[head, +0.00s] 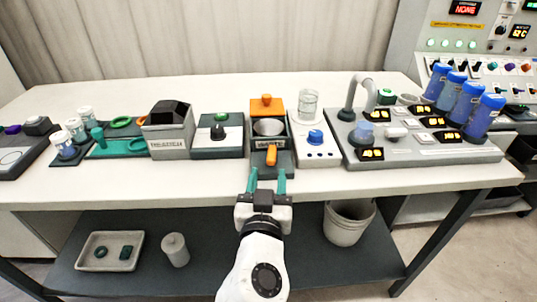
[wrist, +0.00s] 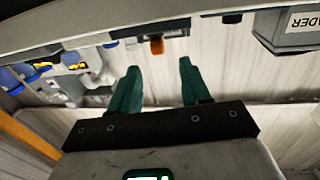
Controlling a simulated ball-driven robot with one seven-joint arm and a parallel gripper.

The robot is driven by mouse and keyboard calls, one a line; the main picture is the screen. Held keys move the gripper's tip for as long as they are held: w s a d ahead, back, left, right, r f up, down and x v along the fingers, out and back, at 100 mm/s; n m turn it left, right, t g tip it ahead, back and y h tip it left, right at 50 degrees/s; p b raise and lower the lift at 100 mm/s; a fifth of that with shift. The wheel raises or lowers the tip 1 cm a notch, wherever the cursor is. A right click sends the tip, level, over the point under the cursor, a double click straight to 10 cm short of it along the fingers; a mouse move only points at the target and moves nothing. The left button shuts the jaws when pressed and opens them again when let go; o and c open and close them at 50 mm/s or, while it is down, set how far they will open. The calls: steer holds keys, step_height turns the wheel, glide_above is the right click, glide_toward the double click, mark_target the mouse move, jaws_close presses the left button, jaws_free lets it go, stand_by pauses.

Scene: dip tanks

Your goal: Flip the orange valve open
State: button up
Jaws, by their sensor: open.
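The orange valve handle (head: 271,154) sits low on the front of a dark and orange dip tank unit (head: 267,102) at the middle of the bench. A metal cup (head: 269,127) stands in the unit above the handle. The handle also shows in the wrist view (wrist: 157,45), beyond my fingertips. My gripper (head: 267,180) has two teal fingers, spread apart and empty. In the wrist view my gripper (wrist: 160,82) points toward the unit.
A white unit with a blue knob (head: 315,137) and a glass beaker stands close right. A dark unit with a green knob (head: 217,131) stands left. A grey station with blue bottles (head: 471,105) is farther right. The bench's front edge (head: 150,192) is close to my gripper.

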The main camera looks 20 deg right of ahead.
mark_target(271, 161)
steer(key=x, duration=0.9)
steer(key=shift+w+d+p, duration=0.1)
steer(key=shift+d+p, duration=0.05)
steer(key=shift+p, duration=0.15)
steer(key=shift+f, duration=0.1)
jaws_close()
